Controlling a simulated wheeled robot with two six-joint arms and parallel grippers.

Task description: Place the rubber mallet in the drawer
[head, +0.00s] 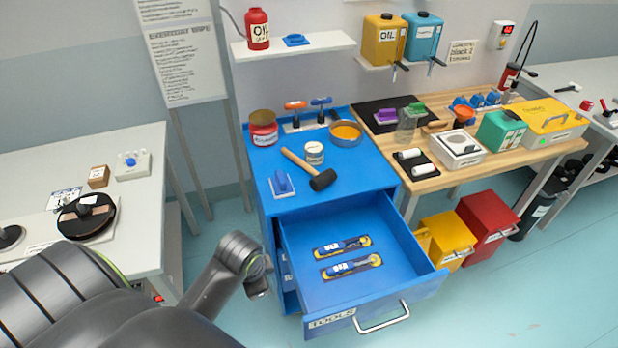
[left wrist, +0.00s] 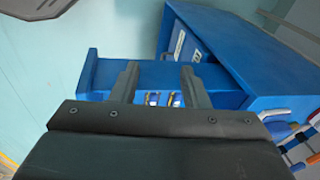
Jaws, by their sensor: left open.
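The rubber mallet (head: 323,180) has a black head and a wooden handle. It lies on top of the blue cabinet (head: 365,177), its handle slanting up to the left. The drawer (head: 390,232), labelled TOOLS, is pulled out below the cabinet top. Two blue-and-yellow tools (head: 343,246) lie inside it, with bare floor around them. My left arm reaches in from the lower left of the head view, left of the drawer. In the left wrist view my left gripper (left wrist: 160,85) is open and empty, with the drawer beyond its fingers. My right gripper is not in view.
The cabinet top also holds a white jar (head: 314,153), a red tin (head: 264,132), an orange-filled bowl (head: 345,133) and a blue-handled block (head: 281,184) near the mallet. A white table (head: 150,215) stands left. A wooden bench (head: 455,178) with several items stands right.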

